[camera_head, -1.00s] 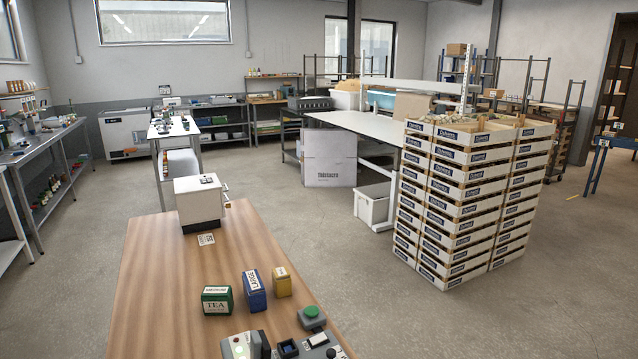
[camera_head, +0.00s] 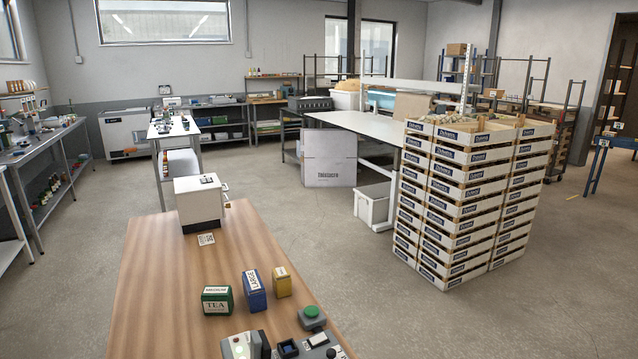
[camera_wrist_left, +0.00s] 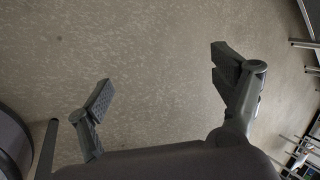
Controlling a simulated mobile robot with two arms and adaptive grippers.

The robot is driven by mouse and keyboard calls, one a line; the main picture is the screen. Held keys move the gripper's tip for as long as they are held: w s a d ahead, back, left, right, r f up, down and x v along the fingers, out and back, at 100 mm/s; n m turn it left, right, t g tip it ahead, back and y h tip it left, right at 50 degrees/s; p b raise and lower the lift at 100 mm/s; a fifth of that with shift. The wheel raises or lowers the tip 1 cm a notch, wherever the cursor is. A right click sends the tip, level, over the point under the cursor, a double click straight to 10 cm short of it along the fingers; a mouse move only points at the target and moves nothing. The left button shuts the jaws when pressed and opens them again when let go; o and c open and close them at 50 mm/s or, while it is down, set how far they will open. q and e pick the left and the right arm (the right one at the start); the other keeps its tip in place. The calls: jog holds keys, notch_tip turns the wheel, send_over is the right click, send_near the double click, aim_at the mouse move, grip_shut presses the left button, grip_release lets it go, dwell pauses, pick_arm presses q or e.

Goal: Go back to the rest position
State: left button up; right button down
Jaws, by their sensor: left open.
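My left gripper (camera_wrist_left: 163,82) shows in the left wrist view with its two dark fingers spread wide apart. Nothing is between the fingers; behind them is bare grey floor (camera_wrist_left: 160,40). Neither gripper shows in the head view, and my right gripper is in no frame.
A wooden table (camera_head: 170,280) stands in front, carrying a green tea box (camera_head: 216,300), a blue box (camera_head: 254,290), a yellow box (camera_head: 282,282), a green button (camera_head: 311,312) and a white machine (camera_head: 200,202). Stacked crates (camera_head: 465,200) stand right. Floor between is clear.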

pick_arm(q)
jog(key=s+d+f+h, duration=0.1)
jog(key=d+f, duration=0.3)
jog(key=d, duration=1)
jog(key=s+d+f+n+h, duration=0.1)
jog(key=d+f+h, duration=0.2)
jog(key=d, duration=1.2)
jog(key=s+d+f+n+h, duration=0.1)
jog(key=d+f, duration=0.4)
jog(key=d, duration=0.9)
jog(key=shift+s+d+f+g+h, duration=0.15)
jog(key=shift+s+f+g+h, duration=0.2)
jog(key=shift+h, duration=0.25)
jog(key=shift+r, duration=0.1)
